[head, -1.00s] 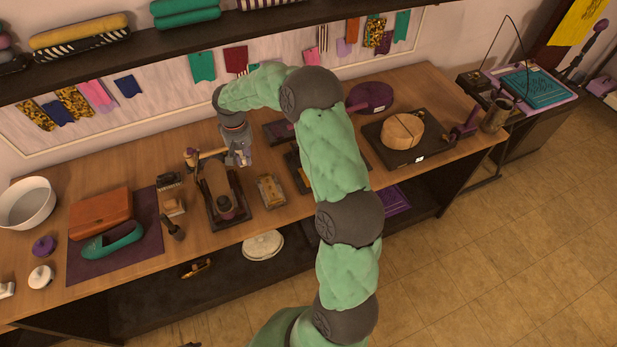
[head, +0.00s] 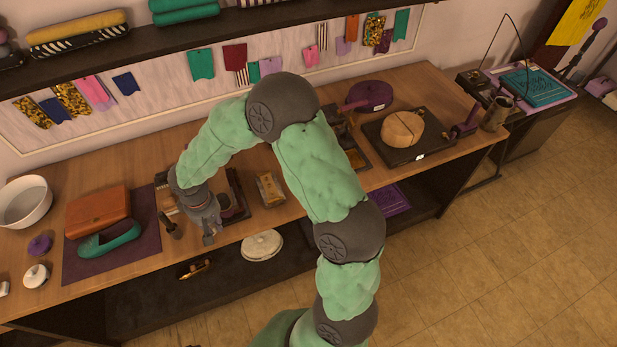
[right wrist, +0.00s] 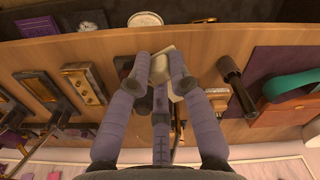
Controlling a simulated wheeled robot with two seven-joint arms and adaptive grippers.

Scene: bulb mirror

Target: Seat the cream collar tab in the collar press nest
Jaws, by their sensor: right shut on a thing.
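My right gripper (head: 208,238) is over the front edge of the bench, left of centre in the head view. In the right wrist view its fingers (right wrist: 162,72) are closed around a small cream piece, which looks like the cream collar tab (right wrist: 160,64). The tab cannot be made out in the head view. A dark-based fixture (head: 236,190) is partly hidden behind my right gripper, and I cannot tell whether it is the collar press. My left gripper is not in view.
A small brass tray (head: 270,189) is to the right. A round wooden block (head: 402,129) sits on a dark base farther right.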

